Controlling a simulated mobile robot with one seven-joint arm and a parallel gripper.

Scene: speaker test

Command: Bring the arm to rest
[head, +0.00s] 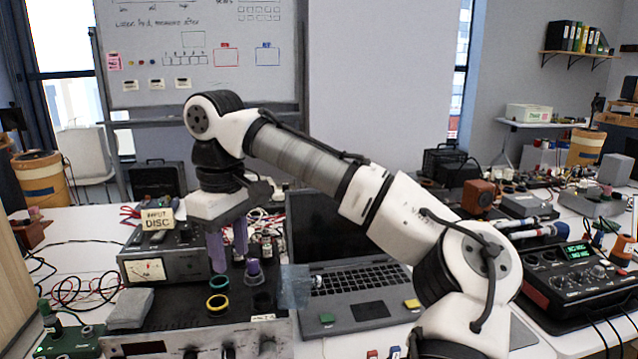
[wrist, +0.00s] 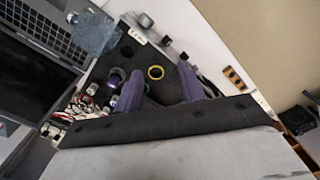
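My gripper (head: 229,248) hangs from my arm over the equipment on the left half of the bench, fingers pointing down. Its two purple fingers stand apart with nothing visible between them. In the wrist view the gripper (wrist: 158,88) also shows its fingers spread. Below it is a dark panel with a yellow ring (head: 217,303), a teal ring (head: 218,282) and a purple-topped peg (head: 253,268). The yellow ring (wrist: 155,72) shows between the fingers in the wrist view. How far the fingertips are above the panel is hard to tell.
An open laptop (head: 370,310) stands right of the gripper, partly behind my arm. A bluish translucent plate (head: 294,288) is beside the panel. A metered device (head: 148,270) labelled INPUT DISC stands at left. A black console (head: 575,285) is at right. The bench is crowded with cables.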

